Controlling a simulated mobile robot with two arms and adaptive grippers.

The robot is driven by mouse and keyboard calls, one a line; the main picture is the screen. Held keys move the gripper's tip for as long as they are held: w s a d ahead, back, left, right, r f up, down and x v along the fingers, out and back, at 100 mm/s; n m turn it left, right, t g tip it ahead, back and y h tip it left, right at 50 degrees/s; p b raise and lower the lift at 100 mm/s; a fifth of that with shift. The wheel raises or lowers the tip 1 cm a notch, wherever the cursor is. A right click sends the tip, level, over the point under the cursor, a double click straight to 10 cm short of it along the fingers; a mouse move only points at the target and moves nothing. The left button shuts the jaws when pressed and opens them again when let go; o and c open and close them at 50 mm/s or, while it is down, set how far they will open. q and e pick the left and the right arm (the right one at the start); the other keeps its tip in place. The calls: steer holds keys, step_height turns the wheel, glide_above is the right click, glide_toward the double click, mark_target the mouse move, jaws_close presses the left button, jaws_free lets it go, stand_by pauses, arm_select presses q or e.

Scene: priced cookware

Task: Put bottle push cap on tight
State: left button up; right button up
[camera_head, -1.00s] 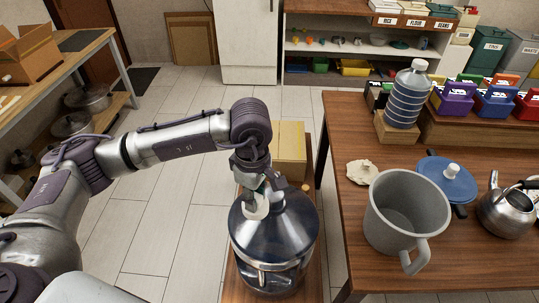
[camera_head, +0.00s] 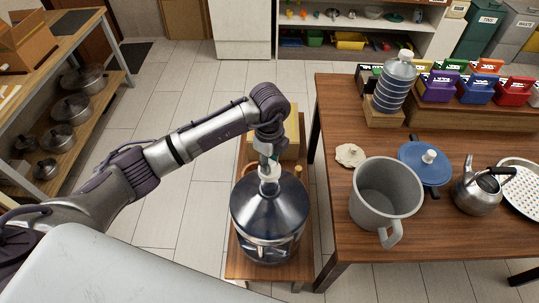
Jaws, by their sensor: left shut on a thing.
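The large clear blue bottle (camera_head: 270,218) stands upright on a small wooden table, left of the big table. My left gripper (camera_head: 270,158) comes down from above over the bottle's neck. It is shut on the white push cap (camera_head: 263,169), which shows at its fingertips. The cap is right over or at the bottle's mouth; I cannot tell whether it is seated on the neck. The fingers hide part of the cap and the mouth. My right gripper is not in view.
The small table (camera_head: 240,270) has bare wood around the bottle, with a cardboard box (camera_head: 291,135) behind. On the big table (camera_head: 440,240) are a grey pot (camera_head: 385,192), a blue lid (camera_head: 425,168), a kettle (camera_head: 478,192) and a ribbed bottle (camera_head: 395,85). Shelves with pots stand left.

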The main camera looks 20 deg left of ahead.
arm_select(q)
steer(key=shift+n, duration=0.5)
steer(key=shift+f, duration=0.1)
steer(key=shift+f+b, duration=1.75)
steer(key=shift+f, duration=0.5)
steer(key=shift+f+b, duration=0.55)
steer(key=shift+f, duration=0.2)
